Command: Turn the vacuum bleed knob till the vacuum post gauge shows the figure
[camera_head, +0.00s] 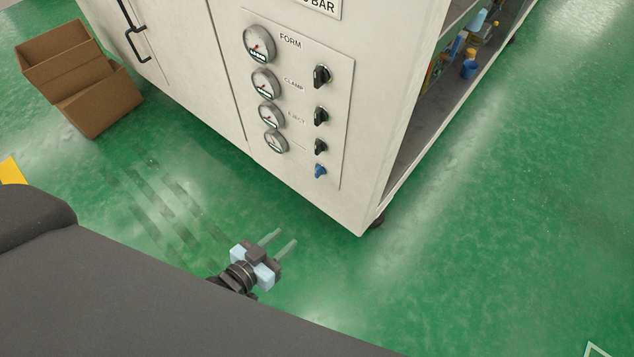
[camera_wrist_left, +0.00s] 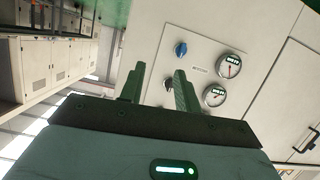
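A column of round gauges and a column of knobs sit on the white cabinet's panel (camera_head: 300,120). The blue knob (camera_head: 320,171) is lowest, below black knobs (camera_head: 321,76); it also shows in the left wrist view (camera_wrist_left: 180,49). The lowest gauge (camera_head: 276,142) is left of it, its label too small to read; the word vacuum is not legible on any. The gauge figures are also unreadable. My left gripper (camera_head: 284,241) is open and empty, below the panel and apart from it; its two fingers (camera_wrist_left: 157,78) show a gap between them. My right gripper is out of view.
A sign (camera_head: 318,5) ending in BAR is above the panel. Open cardboard boxes (camera_head: 85,85) stand on the green floor at left. A shelf with small items (camera_head: 468,65) is around the cabinet's right corner.

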